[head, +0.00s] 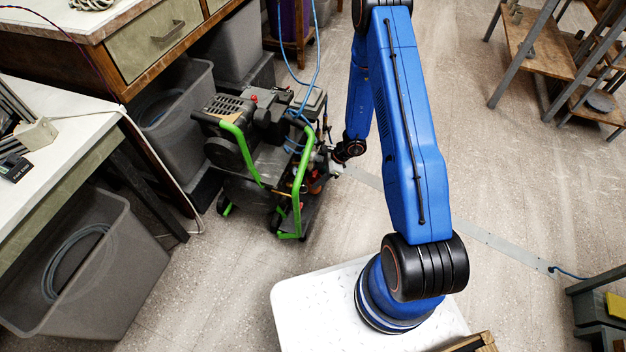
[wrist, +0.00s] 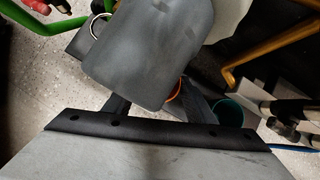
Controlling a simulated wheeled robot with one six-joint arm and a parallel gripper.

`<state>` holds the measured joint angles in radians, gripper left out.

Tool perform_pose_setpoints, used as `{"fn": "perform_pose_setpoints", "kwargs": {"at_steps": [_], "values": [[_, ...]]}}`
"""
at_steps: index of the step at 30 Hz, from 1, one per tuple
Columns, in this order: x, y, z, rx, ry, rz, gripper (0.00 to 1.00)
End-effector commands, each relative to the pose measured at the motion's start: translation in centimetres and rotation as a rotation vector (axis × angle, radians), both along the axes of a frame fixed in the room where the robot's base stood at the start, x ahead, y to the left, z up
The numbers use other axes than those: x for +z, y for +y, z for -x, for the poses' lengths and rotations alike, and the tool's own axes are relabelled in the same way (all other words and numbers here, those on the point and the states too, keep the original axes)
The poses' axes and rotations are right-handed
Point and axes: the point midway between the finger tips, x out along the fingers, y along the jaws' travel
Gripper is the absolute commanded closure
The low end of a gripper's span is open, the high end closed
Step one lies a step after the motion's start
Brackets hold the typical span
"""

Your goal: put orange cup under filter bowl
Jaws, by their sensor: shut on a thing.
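In the wrist view my gripper (wrist: 157,108) has dark fingers reaching up behind a large grey rounded part (wrist: 150,50), which hides the fingertips. A thin orange curved edge (wrist: 174,92) shows between the fingers, beside the right one. It looks like the rim of the orange cup; most of it is hidden. The gripper is shut on it. In the head view my gripper (head: 334,160) is at the right side of the green-handled compressor (head: 265,150), low among its fittings. I cannot make out the filter bowl in either view.
A teal round container (wrist: 228,112) is right of the fingers in the wrist view, near a yellow bent tube (wrist: 250,55). Green compressor handles (head: 300,190) stand close to my gripper. Grey bins (head: 85,260) are at left. The floor (head: 510,180) at right is open.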

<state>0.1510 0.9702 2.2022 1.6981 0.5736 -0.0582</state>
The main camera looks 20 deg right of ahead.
Motion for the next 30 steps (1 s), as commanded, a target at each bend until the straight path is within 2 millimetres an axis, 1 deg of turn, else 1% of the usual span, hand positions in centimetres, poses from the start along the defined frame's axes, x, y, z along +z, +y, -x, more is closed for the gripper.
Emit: {"fn": "perform_pose_setpoints", "kwargs": {"at_steps": [1, 3, 4, 7, 18, 19, 20, 21, 30], "values": [[0.0, 1.0, -0.2, 0.004, 0.000, 0.000, 0.82], [-0.1, 2.0, -0.4, 0.004, 0.000, 0.000, 0.82], [-0.7, 1.7, -0.3, 0.000, 0.002, -0.001, 0.82], [-1.5, 1.6, -0.3, 0.000, 0.001, 0.000, 0.82], [-1.8, 1.6, -0.3, 0.001, 0.001, 0.000, 0.82], [-1.8, 1.6, -0.3, 0.000, 0.000, 0.000, 0.47], [-1.8, 1.6, -0.3, 0.000, 0.000, 0.000, 0.40], [-1.8, 1.6, -0.3, 0.000, 0.000, 0.000, 0.31], [-1.7, 1.6, -0.3, 0.000, 0.000, 0.000, 0.31]]}}
